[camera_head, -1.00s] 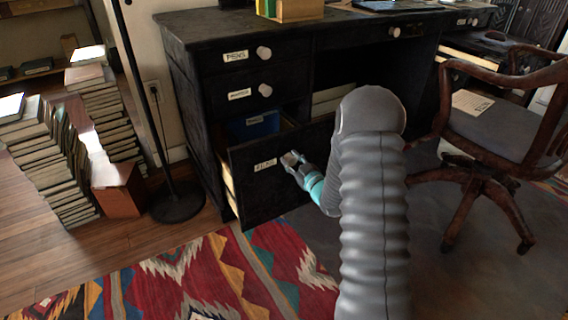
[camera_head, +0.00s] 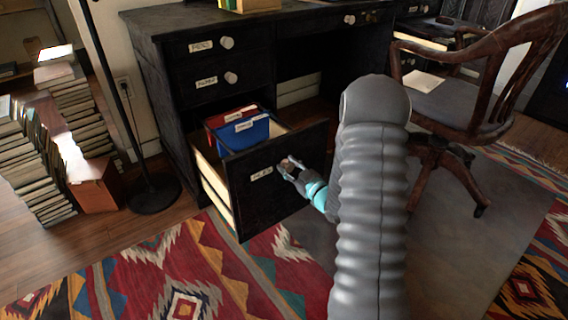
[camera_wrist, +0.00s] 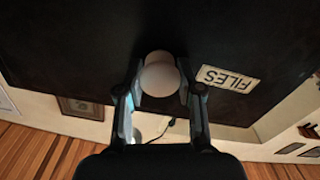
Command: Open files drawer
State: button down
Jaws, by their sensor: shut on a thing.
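The files drawer (camera_head: 272,206) is the bottom left drawer of the black desk, and it stands well out from the desk. Red and blue folders (camera_head: 243,133) show inside it. Its front carries a FILES label, readable upside down in the wrist view (camera_wrist: 228,79). My gripper (camera_head: 290,168) is at the drawer front, to the right of the label. In the wrist view my gripper (camera_wrist: 163,97) is shut on the round white knob (camera_wrist: 158,75), with one finger on each side. In the head view the fingers partly hide the knob.
Two closed drawers with white knobs (camera_head: 231,78) are above the files drawer. A wooden chair (camera_head: 470,90) stands at the right. A lamp base (camera_head: 152,194) and book stacks (camera_head: 75,110) are at the left. A patterned rug (camera_head: 165,275) covers the floor in front.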

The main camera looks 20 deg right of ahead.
jog(key=shift+v, duration=1)
jog(key=c, duration=0.7)
grip_release()
jog(key=v, duration=1.2)
